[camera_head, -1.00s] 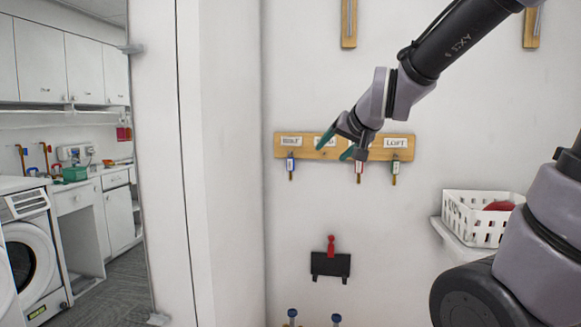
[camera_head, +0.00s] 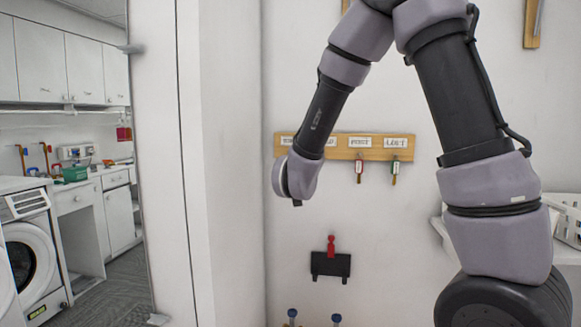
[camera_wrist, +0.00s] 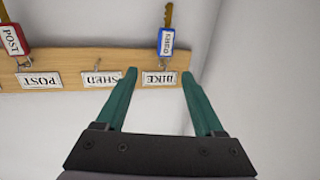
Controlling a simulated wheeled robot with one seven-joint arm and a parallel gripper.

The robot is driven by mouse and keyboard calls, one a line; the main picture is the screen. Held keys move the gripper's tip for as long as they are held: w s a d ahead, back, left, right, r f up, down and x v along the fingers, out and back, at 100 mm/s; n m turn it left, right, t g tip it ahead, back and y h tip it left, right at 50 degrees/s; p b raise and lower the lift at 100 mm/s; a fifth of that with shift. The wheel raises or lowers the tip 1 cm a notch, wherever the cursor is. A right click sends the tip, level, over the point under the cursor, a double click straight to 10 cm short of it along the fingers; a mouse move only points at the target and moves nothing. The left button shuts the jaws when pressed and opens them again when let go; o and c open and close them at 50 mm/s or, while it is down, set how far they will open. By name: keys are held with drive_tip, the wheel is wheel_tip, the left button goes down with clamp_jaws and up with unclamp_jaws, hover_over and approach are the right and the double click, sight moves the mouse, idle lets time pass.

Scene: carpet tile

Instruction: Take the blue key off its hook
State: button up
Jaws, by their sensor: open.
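The blue key (camera_wrist: 167,42) hangs on a hook of the wooden key board (camera_wrist: 215,57), by the label that appears to read BIKE. In the wrist view, which is turned upside down, its blue tag and brass shaft lie ahead of the green fingers. My gripper (camera_wrist: 159,73) is open and empty, its fingertips at the board's edge on either side of that label. The key looks apart from both fingers. In the head view my wrist (camera_head: 297,176) hides the blue key and the fingers.
A red key (camera_head: 359,170) and a green key (camera_head: 395,170) hang further right on the board. A side wall stands close to the left of my wrist. A black holder with a red item (camera_head: 330,262) is below.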

drive_tip(key=w, duration=0.7)
clamp_jaws()
